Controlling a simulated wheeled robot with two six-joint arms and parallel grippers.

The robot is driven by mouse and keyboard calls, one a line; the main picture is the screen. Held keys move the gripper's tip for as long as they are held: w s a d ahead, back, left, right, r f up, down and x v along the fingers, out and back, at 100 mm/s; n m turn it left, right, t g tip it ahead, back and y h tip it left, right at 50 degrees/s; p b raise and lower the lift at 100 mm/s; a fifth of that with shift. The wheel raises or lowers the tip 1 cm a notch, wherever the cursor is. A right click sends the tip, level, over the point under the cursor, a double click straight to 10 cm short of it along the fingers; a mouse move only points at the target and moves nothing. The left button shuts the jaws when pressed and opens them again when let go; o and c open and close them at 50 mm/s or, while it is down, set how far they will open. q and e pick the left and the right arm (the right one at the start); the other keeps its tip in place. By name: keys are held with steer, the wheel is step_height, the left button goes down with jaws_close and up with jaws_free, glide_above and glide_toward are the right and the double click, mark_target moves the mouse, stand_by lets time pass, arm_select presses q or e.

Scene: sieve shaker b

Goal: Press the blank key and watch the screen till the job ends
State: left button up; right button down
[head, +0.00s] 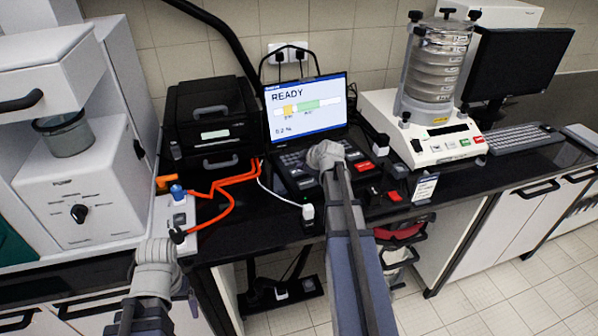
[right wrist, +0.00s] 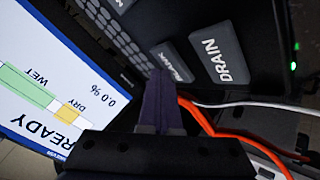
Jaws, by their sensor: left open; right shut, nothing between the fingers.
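The screen (head: 305,105) stands at the back of the bench and shows READY, a bar with yellow and green bands, and a small percentage. It also shows upside down in the right wrist view (right wrist: 45,85), with DRY and WET on the bands. The BLANK key (right wrist: 176,62) is dark, beside the larger DRAIN key (right wrist: 219,53). My right gripper (right wrist: 163,82) is shut and empty, its tips at the BLANK key's edge; I cannot tell whether they touch. In the head view my right arm hides that key. My left gripper (head: 176,236) is open at lower left, its fingers barely visible.
A black printer-like box (head: 212,120) stands left of the screen. A sieve shaker (head: 438,75) stands right, before a dark monitor (head: 520,62). Orange cables (head: 225,190) and a white socket strip (head: 180,212) lie at the left. Red keys (head: 365,166) lie right of my right arm.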

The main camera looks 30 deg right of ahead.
mark_target(301, 172)
steer(key=shift+f+b, duration=0.5)
stand_by(0.3)
steer(key=shift+r, duration=0.1)
steer(key=shift+r+p, duration=0.85)
steer(key=shift+p, duration=0.1)
step_height(301, 172, up, 5)
steer(key=p, duration=0.5)
stand_by(0.7)
